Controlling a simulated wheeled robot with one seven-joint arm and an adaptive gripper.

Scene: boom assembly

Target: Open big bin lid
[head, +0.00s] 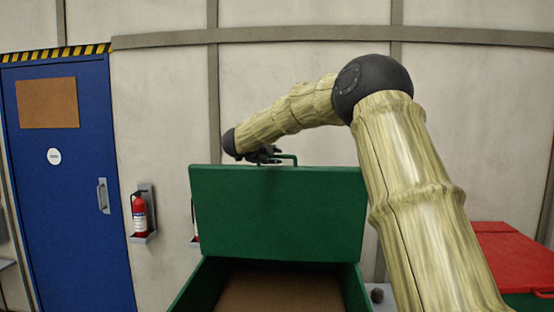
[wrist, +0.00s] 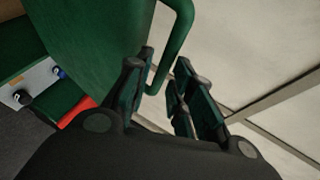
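The green big bin (head: 203,285) stands in front of me in the head view, and its brown inside floor shows. Its lid (head: 280,212) stands raised, nearly upright, at the back of the bin. A green bar handle (head: 287,157) is on the lid's top edge. My gripper (head: 264,154) is at that handle, partly hidden behind the lid's edge. In the wrist view my gripper (wrist: 165,58) has its fingers apart. The handle (wrist: 181,25) runs down between the fingers, beside the green lid (wrist: 95,40). I cannot tell whether a finger touches it.
A red-lidded green bin (head: 515,255) is at the right. A blue door (head: 70,190) and a fire extinguisher (head: 139,213) are at the left. The pale wall (head: 160,110) is close behind the lid. A grey panel with knobs (wrist: 30,85) shows in the wrist view.

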